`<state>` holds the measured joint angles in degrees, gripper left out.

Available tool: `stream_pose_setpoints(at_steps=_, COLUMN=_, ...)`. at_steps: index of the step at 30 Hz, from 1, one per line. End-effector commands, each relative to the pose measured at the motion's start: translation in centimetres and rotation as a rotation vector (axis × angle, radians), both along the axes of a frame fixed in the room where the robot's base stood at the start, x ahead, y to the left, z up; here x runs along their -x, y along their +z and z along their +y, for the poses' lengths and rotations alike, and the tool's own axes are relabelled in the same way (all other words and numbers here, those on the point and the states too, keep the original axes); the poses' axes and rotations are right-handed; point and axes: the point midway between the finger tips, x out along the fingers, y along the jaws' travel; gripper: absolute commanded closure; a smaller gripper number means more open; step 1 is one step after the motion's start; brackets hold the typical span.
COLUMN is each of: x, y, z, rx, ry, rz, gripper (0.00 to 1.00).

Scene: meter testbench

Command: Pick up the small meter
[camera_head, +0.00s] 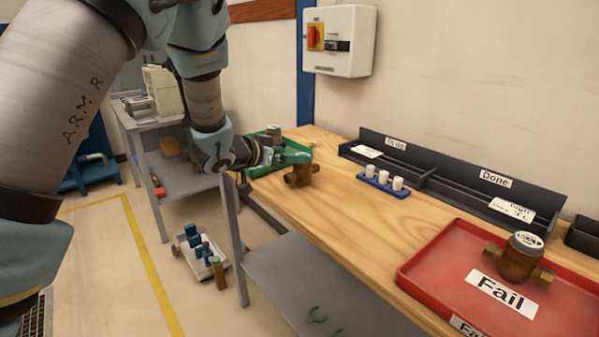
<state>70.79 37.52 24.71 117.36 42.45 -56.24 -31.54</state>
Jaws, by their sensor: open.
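A small brass-brown meter (300,177) sits on the wooden bench near its left end, in front of the green tray. My gripper (294,157) reaches in from the left, its fingers just above and beside this meter. It is open; whether the fingers touch the meter or stand around it cannot be told from here. Another meter (273,132) stands in the green tray behind my gripper, partly hidden. A larger-looking meter (520,257) with a white-labelled top stands in the red tray at the right.
The green tray (262,170) is at the bench's left end. The red Fail tray (420,272) is at the right. A blue rack (383,184) with white cylinders stands mid-bench before the dark labelled bins (440,183). Bare wood (355,215) lies between.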

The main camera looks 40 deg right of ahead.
Motion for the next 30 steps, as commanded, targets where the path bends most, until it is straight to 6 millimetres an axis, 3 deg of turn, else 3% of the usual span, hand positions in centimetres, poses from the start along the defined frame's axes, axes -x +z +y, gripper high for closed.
stream_pose_setpoints(at_steps=15, x=-0.4, y=-2.0, z=-4.7, rx=-0.001, ry=0.002, rz=-0.001, gripper=0.06)
stream_pose_setpoints(at_steps=24, x=-0.5, y=-2.3, z=-5.0, rx=0.000, ry=0.004, rz=0.001, gripper=0.06)
stream_pose_setpoints(at_steps=30, x=-0.4, y=-2.2, z=-5.0, rx=0.000, ry=0.004, rz=0.001, gripper=0.28)
